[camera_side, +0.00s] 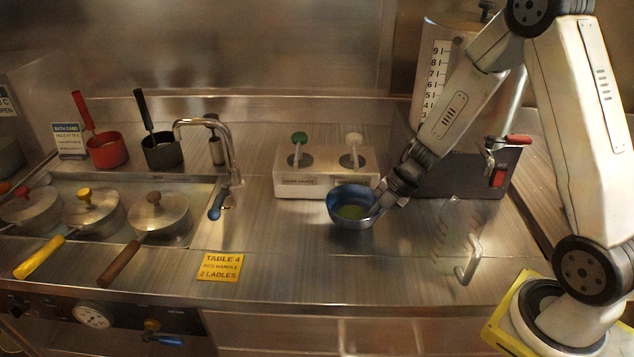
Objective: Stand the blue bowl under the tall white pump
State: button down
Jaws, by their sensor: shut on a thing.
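The blue bowl (335,206) is in front of the white dispenser box (325,181), below its right half. Something yellow-green shows inside the bowl. My gripper (378,207) is shut on the bowl's right rim. The bowl looks roughly level; I cannot tell whether its base touches the counter. The white-topped pump (353,141) rises from the right side of the box, behind the bowl. A green-topped pump (299,139) rises from the left side. I cannot make out either pump's spout clearly.
A curved tap (231,150) stands left of the box. Lidded pots (160,214) with long handles sit in a well farther left. Red (107,150) and black (161,151) pans stand behind. A yellow card (220,266) lies in front.

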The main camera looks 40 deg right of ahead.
dwell(0.3)
jog(key=c, duration=0.7)
grip_release()
jog(key=shift+r, duration=0.15)
jog(key=shift+r, duration=2.05)
jog(key=shift+s+a, duration=0.1)
jog(key=shift+a, duration=0.05)
jog(key=shift+s+a, duration=3.4)
jog(key=shift+s, duration=0.05)
